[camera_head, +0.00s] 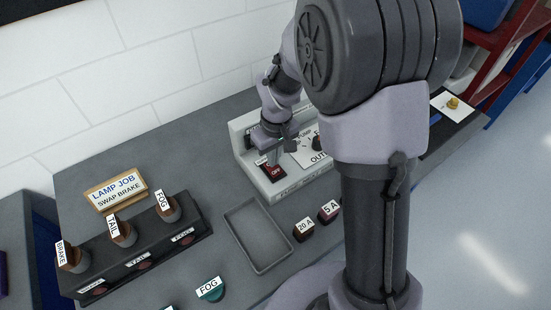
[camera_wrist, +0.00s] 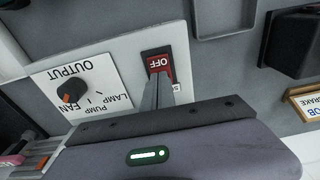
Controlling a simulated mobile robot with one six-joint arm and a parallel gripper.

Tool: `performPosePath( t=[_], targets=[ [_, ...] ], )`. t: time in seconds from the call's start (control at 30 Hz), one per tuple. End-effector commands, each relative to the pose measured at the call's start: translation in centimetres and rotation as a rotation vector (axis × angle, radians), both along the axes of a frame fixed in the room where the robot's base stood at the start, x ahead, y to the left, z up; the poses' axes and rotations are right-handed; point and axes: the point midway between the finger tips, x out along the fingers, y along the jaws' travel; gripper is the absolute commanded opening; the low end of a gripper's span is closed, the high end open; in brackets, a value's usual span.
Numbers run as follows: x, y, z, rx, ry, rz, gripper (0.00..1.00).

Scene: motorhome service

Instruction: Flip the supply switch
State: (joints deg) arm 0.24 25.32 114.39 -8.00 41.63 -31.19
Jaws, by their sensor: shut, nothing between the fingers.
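The supply switch is a red rocker (camera_wrist: 158,63) in a black frame, marked OFF, on a pale grey box (camera_head: 272,185). In the head view the red rocker (camera_head: 276,171) sits on the box's sloped top. My gripper (camera_wrist: 158,82) is shut and empty, with its fingertips right at the lower edge of the rocker in the wrist view. I cannot tell whether they touch it. In the head view my gripper (camera_head: 268,155) is over the switch and partly hides the box.
A knob (camera_wrist: 71,92) on the OUTPUT panel is beside the switch. An empty grey tray (camera_head: 258,236), 20 A (camera_head: 304,229) and 5 A (camera_head: 329,211) fuses, and a lamp rack (camera_head: 140,253) stand on the bench. A LAMP JOB sign (camera_head: 115,189) stands behind the rack.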

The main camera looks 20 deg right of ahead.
Motion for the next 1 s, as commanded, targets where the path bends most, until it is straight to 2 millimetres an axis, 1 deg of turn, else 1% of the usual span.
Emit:
performPosePath(
  t=[0.03,0.1,0.17,0.3,0.4,0.5,0.67,0.93,1.0],
  targets=[
    [0.1,0.2,2.1,0.000,-0.001,0.000,0.00],
    [0.3,0.4,4.0,0.000,-0.003,-0.001,0.00],
    [0.2,0.3,5.1,0.000,-0.005,-0.001,0.00],
    [-0.2,0.2,8.4,0.001,-0.004,-0.003,0.00],
    [-0.3,0.2,10.4,0.000,-0.004,-0.002,0.00],
    [-0.4,0.1,11.7,0.000,-0.002,-0.003,0.00],
    [-0.6,0.1,12.6,0.000,-0.001,-0.002,0.00],
    [-0.6,0.1,12.6,0.000,0.000,-0.002,0.00],
    [-0.2,0.3,12.5,-0.001,-0.001,-0.001,0.00]
  ],
)
